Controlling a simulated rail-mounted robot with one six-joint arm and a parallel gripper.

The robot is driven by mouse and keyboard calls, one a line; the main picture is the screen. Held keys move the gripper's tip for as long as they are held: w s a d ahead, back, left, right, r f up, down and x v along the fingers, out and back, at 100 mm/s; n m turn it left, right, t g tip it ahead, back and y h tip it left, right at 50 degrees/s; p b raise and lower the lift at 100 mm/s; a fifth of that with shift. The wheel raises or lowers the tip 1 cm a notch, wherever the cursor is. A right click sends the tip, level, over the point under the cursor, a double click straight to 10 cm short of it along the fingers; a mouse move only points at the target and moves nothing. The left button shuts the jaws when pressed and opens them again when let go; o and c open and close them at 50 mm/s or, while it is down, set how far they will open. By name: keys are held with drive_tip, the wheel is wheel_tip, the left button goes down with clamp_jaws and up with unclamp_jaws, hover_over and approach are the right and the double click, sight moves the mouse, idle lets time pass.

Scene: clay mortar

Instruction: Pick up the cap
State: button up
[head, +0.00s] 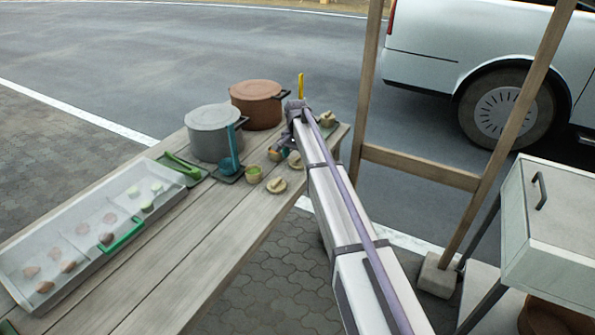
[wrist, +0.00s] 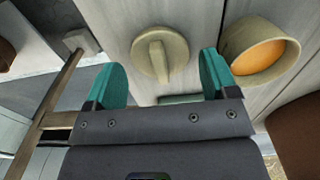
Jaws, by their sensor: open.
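A round beige cap (wrist: 152,48) with a raised ridge across its top lies on the wooden table, in the upper middle of the wrist view. My gripper (wrist: 161,66) is open, its two teal fingers apart at either side of the cap's lower part in the picture. Nothing is held between them. In the head view, beige caps lie beside the end of my arm, one nearer (head: 276,185) and one partly hidden (head: 295,160). I cannot tell surely which one the wrist view shows. My fingers are mostly hidden in the head view.
A beige cup with orange contents (wrist: 262,54) stands close right of the cap in the wrist view. A cup with green contents (head: 253,174), a grey pot (head: 213,133) and a brown pot (head: 257,105) stand nearby. A white tray (head: 62,242) lies left.

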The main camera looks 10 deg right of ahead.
wheel_tip(320, 180, down, 2)
drive_tip(key=shift+f+b, duration=0.2)
drive_tip(key=shift+b, duration=0.2)
drive_tip(key=shift+r, duration=0.25)
drive_tip(key=c, duration=0.7)
drive_tip(key=shift+o, duration=0.2)
drive_tip(key=shift+r+p, duration=0.15)
drive_tip(key=shift+p, duration=0.2)
